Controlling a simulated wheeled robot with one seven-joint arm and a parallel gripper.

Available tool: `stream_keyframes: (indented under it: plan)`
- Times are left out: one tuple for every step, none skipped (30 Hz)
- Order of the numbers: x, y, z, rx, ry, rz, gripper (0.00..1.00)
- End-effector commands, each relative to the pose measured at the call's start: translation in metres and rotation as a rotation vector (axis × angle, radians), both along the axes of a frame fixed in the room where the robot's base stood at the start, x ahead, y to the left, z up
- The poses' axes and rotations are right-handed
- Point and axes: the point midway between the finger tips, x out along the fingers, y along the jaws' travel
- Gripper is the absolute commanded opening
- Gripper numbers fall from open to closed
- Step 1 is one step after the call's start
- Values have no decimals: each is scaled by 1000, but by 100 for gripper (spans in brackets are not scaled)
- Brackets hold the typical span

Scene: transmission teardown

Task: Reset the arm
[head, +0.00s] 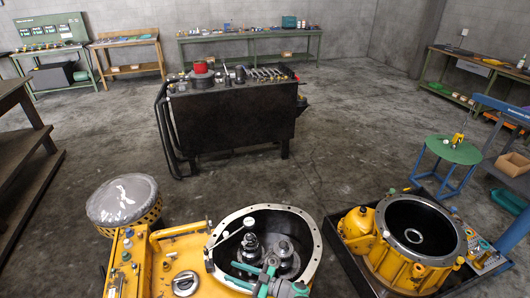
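My gripper (264,281) seems to be the teal and grey parts at the bottom edge, over the open yellow housing (172,250). Its fingertips are too small and overlapped to tell open from shut, and I cannot make out anything held. The arm behind it is mostly cut off by the frame. Inside the housing's round pale rim stand two metal gear shafts (252,246), close beyond the gripper. I cannot tell whether the gripper touches them.
A yellow ring-shaped housing (423,272) sits in a dark tray at right. A plastic-covered round part (124,201) is at left. A black workstation (232,118) stands ahead, a green stool (454,150) at right. Benches line the walls. The floor between is clear.

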Motion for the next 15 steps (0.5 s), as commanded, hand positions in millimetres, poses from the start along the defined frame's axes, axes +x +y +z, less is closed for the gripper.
stream_keyframes:
  plan:
    - [-4,14,1,19,-6,0,39]
    - [-5,19,2,29,-8,-3,39]
    - [-6,26,4,42,-14,-7,39]
    - [-7,31,6,52,-19,-11,39]
    - [-9,36,7,60,-22,-14,39]
    - [-11,44,8,74,-28,-18,39]
    - [-12,49,10,84,-33,-23,39]
    - [-13,54,11,93,-36,-28,39]
    - [-15,62,14,109,-42,-35,39]
    - [-16,68,16,120,-46,-39,39]
    - [-19,74,18,133,-50,-45,39]
    - [-20,82,21,149,-57,-54,39]
    - [-23,89,23,162,-61,-62,39]
    - [-25,95,26,176,-64,-68,39]
    - [-28,104,29,196,-71,-80,39]
